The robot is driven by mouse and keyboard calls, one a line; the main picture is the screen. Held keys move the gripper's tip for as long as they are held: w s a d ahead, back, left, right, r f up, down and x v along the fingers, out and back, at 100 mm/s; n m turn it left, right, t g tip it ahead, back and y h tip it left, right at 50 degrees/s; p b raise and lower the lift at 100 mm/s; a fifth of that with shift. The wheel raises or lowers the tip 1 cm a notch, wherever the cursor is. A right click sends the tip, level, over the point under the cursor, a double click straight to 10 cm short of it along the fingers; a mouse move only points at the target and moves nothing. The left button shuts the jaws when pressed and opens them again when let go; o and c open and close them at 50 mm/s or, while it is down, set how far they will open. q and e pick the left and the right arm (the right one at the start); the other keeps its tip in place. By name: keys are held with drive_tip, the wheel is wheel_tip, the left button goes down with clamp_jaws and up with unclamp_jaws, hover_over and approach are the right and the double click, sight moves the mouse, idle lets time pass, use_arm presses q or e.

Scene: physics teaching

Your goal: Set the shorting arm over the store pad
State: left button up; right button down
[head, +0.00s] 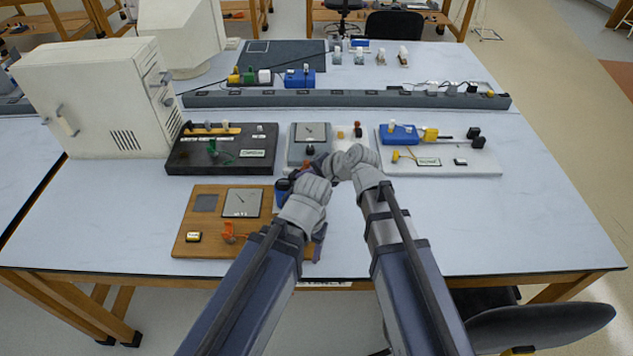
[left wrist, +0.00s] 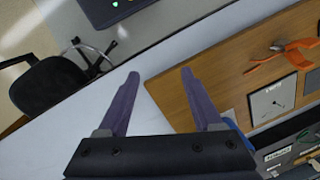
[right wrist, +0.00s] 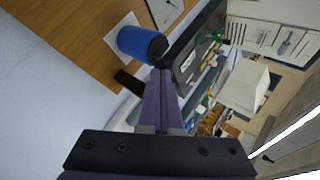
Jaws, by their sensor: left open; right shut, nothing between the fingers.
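The wooden board (head: 182,240) lies at the near left of the table. It bears an orange lever-like piece (head: 231,234), which may be the shorting arm, and a dial meter (head: 242,203). The orange piece also shows in the left wrist view (left wrist: 285,54). A dark grey square (head: 206,203) lies beside the meter; I cannot tell whether it is the store pad. A blue cylinder (right wrist: 137,41) stands at the board's edge. My left gripper (left wrist: 160,72) is open and empty beside the board. My right gripper (right wrist: 160,72) is shut and empty near the blue cylinder.
A black board (head: 182,158) with a green lever, a grey meter unit (head: 311,131) and a white board (head: 480,160) stand behind. A long grey rail (head: 350,99) crosses the table. A white cabinet (head: 95,95) stands at left. The table's right front is clear.

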use_arm(q)
drive_tip(key=shift+w+d, duration=0.1)
use_arm(e)
drive_tip(key=shift+w+a+f, duration=0.1)
drive_tip(key=shift+w+a, duration=0.2)
drive_tip(key=shift+a, duration=0.2)
drive_tip(key=shift+w+d, duration=0.1)
drive_tip(key=shift+w+d, duration=0.4)
drive_tip(key=shift+d, duration=0.15)
use_arm(q)
wheel_tip(320, 180, up, 7)
drive_tip(key=d+p, duration=0.1)
drive_tip(key=p, duration=0.5)
drive_tip(key=shift+d+f+p, duration=0.15)
drive_tip(key=shift+p, duration=0.25)
use_arm(e)
drive_tip(key=s+f+v, duration=0.2)
drive_tip(key=v, duration=1)
drive_tip(key=shift+s+d+r, duration=0.3)
drive_tip(key=shift+s+d, duration=0.05)
drive_tip(key=shift+d, duration=0.15)
